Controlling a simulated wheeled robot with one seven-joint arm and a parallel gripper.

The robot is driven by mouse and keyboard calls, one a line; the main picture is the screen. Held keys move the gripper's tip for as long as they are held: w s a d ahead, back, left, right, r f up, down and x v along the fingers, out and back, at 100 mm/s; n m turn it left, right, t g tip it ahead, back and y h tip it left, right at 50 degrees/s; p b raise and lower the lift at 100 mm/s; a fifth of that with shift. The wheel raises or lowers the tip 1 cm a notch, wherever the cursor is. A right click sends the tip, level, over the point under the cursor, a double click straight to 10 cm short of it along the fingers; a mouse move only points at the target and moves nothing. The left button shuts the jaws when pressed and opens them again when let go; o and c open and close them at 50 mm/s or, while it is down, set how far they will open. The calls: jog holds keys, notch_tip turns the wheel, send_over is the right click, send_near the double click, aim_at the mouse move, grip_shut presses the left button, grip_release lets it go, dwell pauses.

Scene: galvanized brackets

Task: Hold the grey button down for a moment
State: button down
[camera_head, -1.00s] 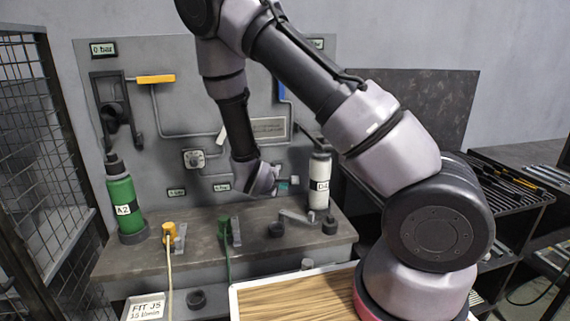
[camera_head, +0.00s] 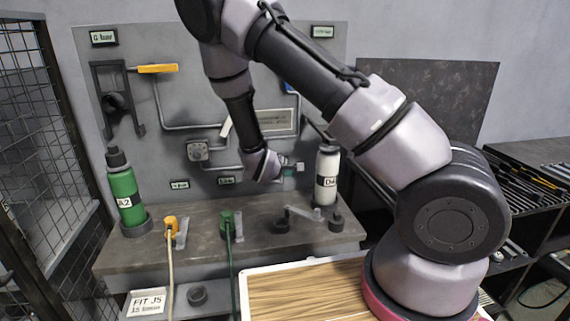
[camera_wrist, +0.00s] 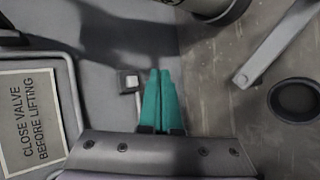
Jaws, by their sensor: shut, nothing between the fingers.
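In the head view my gripper (camera_head: 288,171) is low on the right part of the panel, partly hidden by my wrist. A small pale block (camera_head: 299,166) beside it may be the button.
A white bottle (camera_head: 327,175) stands on the bench (camera_head: 262,235) right of my gripper. A lever (camera_head: 302,212) and black round sockets lie below. A green bottle (camera_head: 125,195), yellow connector (camera_head: 172,225) and green connector (camera_head: 227,222) stand left. A sign (camera_wrist: 27,120) is left in the wrist view.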

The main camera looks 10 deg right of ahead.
jog(key=shift+w, duration=2.5)
jog(key=shift+w, duration=0.1)
jog(key=shift+w, duration=0.35)
jog(key=shift+w, duration=0.5)
dwell(2.0)
jog(key=shift+s, duration=0.95)
jog(key=shift+s, duration=2.5)
jog(key=shift+a, duration=0.1)
